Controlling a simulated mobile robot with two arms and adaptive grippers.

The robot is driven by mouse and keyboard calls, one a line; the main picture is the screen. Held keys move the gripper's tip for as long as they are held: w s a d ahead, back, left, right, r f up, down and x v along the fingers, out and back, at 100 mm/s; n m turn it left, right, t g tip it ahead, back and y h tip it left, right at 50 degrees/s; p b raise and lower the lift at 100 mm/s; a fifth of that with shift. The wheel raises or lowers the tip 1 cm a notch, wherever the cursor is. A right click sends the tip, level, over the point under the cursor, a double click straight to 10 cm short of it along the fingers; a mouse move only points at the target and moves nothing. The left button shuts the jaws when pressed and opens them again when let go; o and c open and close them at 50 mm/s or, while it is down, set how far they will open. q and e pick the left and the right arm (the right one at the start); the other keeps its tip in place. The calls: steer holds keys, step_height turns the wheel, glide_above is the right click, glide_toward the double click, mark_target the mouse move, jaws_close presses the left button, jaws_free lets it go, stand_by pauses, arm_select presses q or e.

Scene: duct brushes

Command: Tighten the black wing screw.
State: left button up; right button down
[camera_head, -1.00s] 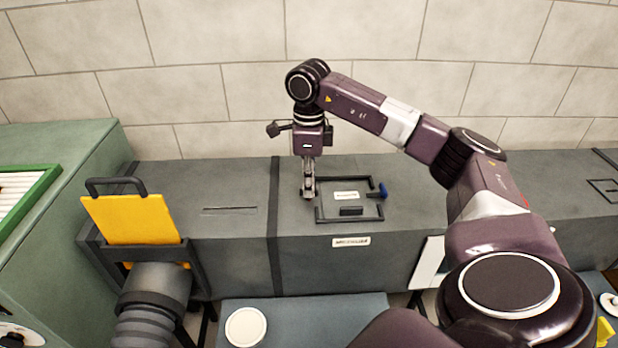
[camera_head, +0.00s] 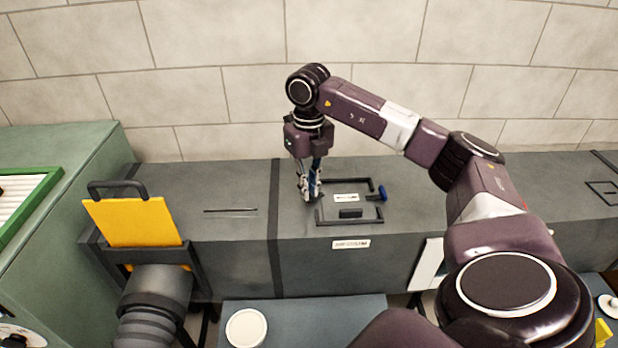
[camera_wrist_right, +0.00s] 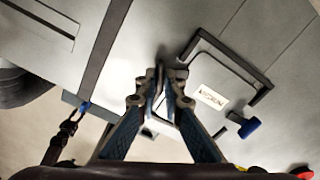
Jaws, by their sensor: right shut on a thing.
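My right gripper (camera_head: 311,197) points down at the left side of the dark frame (camera_head: 349,181) on top of the grey duct (camera_head: 235,190). In the right wrist view its fingertips (camera_wrist_right: 166,76) are close together, shut on a small dark thing that fits the black wing screw, mostly hidden by the fingers. A blue wing screw (camera_head: 381,191) sits at the right side of the frame, apart from the gripper. It also shows in the right wrist view (camera_wrist_right: 248,126).
A white label (camera_head: 346,198) and a small black handle (camera_head: 350,212) lie within the frame. A yellow plate (camera_head: 130,222) with a black handle stands in a slot at left. A round white lid (camera_head: 246,327) lies below the duct. The duct top left of the frame is clear.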

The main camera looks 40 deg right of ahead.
steer(key=m, duration=0.4)
steer(key=shift+r+m, duration=0.1)
steer(key=shift+m, duration=0.3)
steer(key=shift+w, duration=0.1)
steer(key=c, duration=2.1)
jaws_free()
steer(key=shift+r, duration=0.1)
step_height(320, 180, up, 12)
steer(key=shift+f, duration=0.15)
steer(key=shift+f, duration=0.1)
